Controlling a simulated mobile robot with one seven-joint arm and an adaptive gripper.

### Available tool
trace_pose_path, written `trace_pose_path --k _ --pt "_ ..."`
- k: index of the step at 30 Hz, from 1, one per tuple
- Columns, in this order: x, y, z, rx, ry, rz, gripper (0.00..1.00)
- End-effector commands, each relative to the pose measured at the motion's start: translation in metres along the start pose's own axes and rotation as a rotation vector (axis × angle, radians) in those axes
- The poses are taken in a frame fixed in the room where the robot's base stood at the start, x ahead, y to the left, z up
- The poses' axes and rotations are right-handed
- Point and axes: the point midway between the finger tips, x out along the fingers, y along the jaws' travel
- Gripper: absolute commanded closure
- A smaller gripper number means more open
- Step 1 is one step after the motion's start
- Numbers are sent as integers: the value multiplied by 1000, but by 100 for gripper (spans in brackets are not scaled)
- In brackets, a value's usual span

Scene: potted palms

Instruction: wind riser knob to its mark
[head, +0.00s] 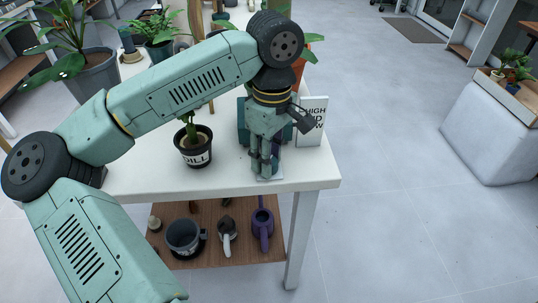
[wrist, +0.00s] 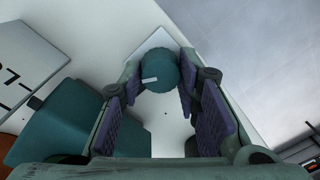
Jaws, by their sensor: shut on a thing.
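The riser knob (wrist: 160,72) is a round teal knob with a short white line on its face, pointing left in the wrist view. It stands on a pale plate (wrist: 157,40) near the table's front edge. My gripper (wrist: 159,78) points down over it, with its dark purple pads on either side, shut on the knob. In the head view my gripper (head: 265,166) is at the front right of the white table, and its fingers mostly hide the knob. A white sign (head: 312,122) with partly hidden lettering, "HIGH" on top, stands just behind to the right; its mark cannot be read clearly.
A teal box (wrist: 62,132) stands close beside my gripper. A potted plant (head: 195,150) with a lettered black pot is left of it on the white table (head: 230,178). A wooden shelf (head: 205,252) below holds watering cans and a pot.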

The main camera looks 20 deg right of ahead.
Motion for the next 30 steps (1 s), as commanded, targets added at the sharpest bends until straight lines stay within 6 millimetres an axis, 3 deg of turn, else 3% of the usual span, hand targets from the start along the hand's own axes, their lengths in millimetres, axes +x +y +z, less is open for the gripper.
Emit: trace_pose_path --k 11,30 --pt "2 0 -1 -53 -2 1 98" --pt "1 0 -1 -463 -23 2 98"
